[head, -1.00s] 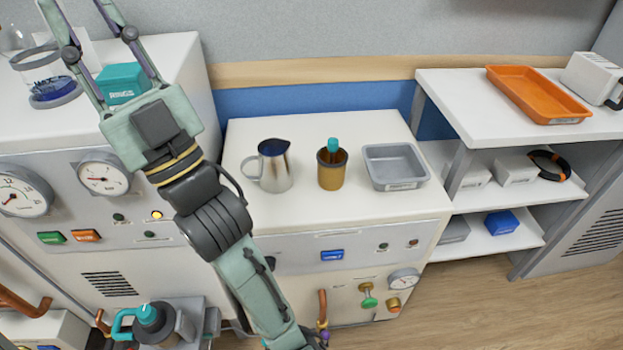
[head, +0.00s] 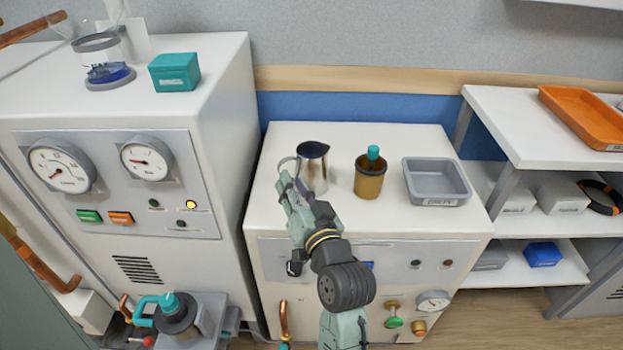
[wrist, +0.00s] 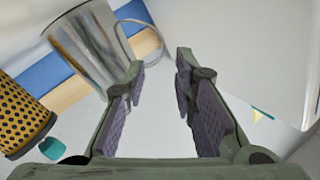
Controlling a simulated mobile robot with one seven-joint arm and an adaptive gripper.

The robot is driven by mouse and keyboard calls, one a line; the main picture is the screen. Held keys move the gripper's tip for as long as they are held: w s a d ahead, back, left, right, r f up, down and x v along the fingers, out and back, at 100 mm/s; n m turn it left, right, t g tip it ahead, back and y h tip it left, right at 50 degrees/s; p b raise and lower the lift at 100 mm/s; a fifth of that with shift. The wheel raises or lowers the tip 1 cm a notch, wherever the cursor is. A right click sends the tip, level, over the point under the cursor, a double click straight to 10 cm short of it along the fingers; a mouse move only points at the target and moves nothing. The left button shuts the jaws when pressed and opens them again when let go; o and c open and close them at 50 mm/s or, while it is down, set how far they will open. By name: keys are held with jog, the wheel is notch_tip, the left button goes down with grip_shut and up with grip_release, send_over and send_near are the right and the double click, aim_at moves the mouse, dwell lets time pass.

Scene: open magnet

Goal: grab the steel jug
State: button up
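The steel jug (head: 313,168) stands upright on the white cabinet top, a shiny metal body with a dark rim and a loop handle on its left. It also shows tilted at the upper left of the wrist view (wrist: 82,50), with its handle (wrist: 148,42) beyond my fingertips. My gripper (head: 288,180) is in front of the jug's left side, by the handle. In the wrist view my gripper (wrist: 160,75) is open, with a clear gap between the fingers and nothing held. I cannot tell whether a finger touches the jug.
The taller white cabinet (head: 222,120) rises close on the left. A teal box (head: 174,71) is on its top.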

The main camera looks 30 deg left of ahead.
aim_at(282, 162)
jog(key=shift+p+x, duration=0.65)
jog(key=shift+x, duration=0.5)
jog(key=shift+f+p+x, duration=0.15)
jog(key=shift+p+x, duration=0.35)
jog(key=shift+x, duration=0.95)
jog(key=shift+f+p+x, duration=0.15)
jog(key=shift+p+x, duration=0.35)
jog(key=shift+x, duration=1)
jog(key=shift+c, duration=0.4)
grip_shut()
